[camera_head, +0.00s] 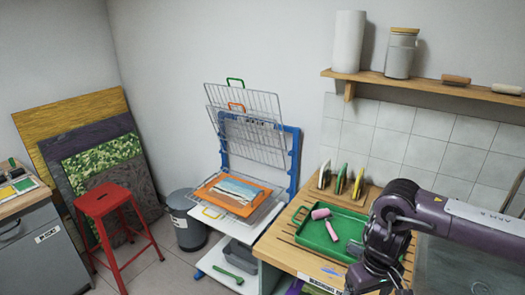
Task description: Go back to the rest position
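My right arm (455,218), dark purple, comes in from the right and bends down in front of the wooden worktop. Its lower part (380,272) runs to the bottom edge of the picture. No fingertips of the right gripper show. My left gripper is not in view. A green tray (345,255) lies on the wooden worktop, partly hidden by my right arm. A pink roller (331,229) with its pink handle lies in the tray.
A wire drying rack (260,150) with an orange-framed picture (232,192) stands left of the worktop (281,248). A red stool (103,200), grey bin (187,222) and leaning boards (90,130) stand farther left. A shelf (425,85) hangs above. Some floor is clear at lower left.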

